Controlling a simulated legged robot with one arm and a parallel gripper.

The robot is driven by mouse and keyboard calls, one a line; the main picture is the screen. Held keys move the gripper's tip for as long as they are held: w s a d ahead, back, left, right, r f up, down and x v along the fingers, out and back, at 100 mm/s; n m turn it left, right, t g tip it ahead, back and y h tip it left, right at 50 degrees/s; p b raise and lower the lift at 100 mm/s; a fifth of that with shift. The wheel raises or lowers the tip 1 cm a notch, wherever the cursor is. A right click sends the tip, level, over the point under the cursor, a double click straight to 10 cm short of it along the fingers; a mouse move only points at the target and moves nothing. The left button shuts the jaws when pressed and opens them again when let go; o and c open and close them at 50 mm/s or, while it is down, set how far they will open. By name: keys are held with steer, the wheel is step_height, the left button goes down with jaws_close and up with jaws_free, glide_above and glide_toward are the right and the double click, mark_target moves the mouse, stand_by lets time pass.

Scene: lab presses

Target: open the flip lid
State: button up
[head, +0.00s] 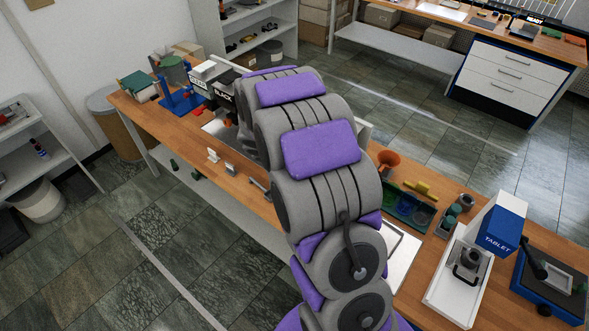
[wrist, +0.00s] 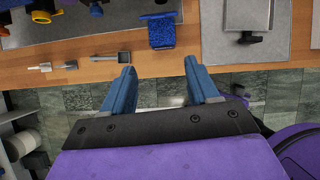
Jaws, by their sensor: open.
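In the wrist view, my gripper (wrist: 158,72) is open and empty, its two blue fingers apart near the bench's front edge. A blue textured piece (wrist: 162,32) lies ahead of the gap between the fingers, apart from them. To its right, a pale square plate (wrist: 247,14) with a dark knob at its lower edge lies on a larger grey plate (wrist: 292,45). I cannot tell for sure which piece is the flip lid. In the head view my arm hides the gripper and the middle of the bench.
The wooden bench (head: 240,184) carries a metal scoop (wrist: 122,57), an orange funnel (head: 387,162), a green tray (head: 408,207), a blue TABLET box (head: 503,228) and a blue press (head: 180,97). Open tiled floor (head: 190,235) lies in front. A second bench (head: 470,33) stands behind.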

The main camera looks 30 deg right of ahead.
steer(key=shift+a+r, duration=0.45)
steer(key=shift+a, duration=0.3)
